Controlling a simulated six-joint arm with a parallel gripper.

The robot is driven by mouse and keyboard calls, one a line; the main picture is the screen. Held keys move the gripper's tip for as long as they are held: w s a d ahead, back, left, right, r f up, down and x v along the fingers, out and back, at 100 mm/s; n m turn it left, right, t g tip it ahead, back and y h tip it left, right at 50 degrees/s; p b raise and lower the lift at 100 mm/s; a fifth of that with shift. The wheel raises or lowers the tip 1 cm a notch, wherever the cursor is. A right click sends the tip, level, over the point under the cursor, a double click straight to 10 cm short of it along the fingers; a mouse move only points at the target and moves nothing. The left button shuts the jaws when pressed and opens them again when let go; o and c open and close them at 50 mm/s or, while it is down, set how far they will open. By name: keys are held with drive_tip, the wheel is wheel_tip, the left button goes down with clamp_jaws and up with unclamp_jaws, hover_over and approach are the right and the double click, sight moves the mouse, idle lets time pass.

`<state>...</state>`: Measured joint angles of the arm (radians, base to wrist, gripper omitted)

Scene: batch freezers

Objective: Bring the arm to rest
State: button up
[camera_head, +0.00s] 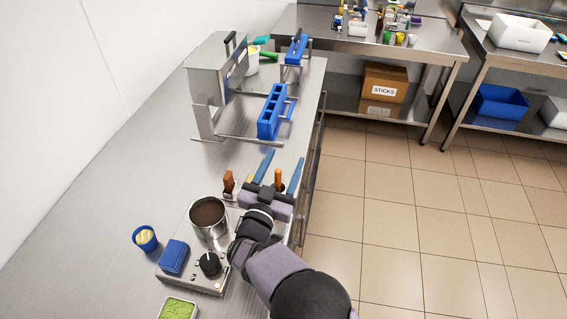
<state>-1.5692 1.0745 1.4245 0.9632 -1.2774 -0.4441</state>
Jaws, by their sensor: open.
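My arm reaches in from the lower right over the steel counter (120,195). My gripper (283,160) points away from the camera, its two blue fingers spread apart. A short orange-brown upright piece (278,178) shows between the fingers; I cannot tell whether they touch it. A similar brown piece (228,182) stands just left of the gripper.
A steel pot of brown liquid (208,214) stands left of my wrist, near a black knob (209,263) and blue block (174,256). A steel machine (214,72) and blue mould (272,112) stand beyond. Open floor (430,230) lies right.

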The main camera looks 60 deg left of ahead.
drive_tip(key=shift+r, duration=0.15)
wheel_tip(320, 180, up, 7)
drive_tip(key=p, duration=0.3)
drive_tip(key=shift+p, duration=0.4)
idle(0.7)
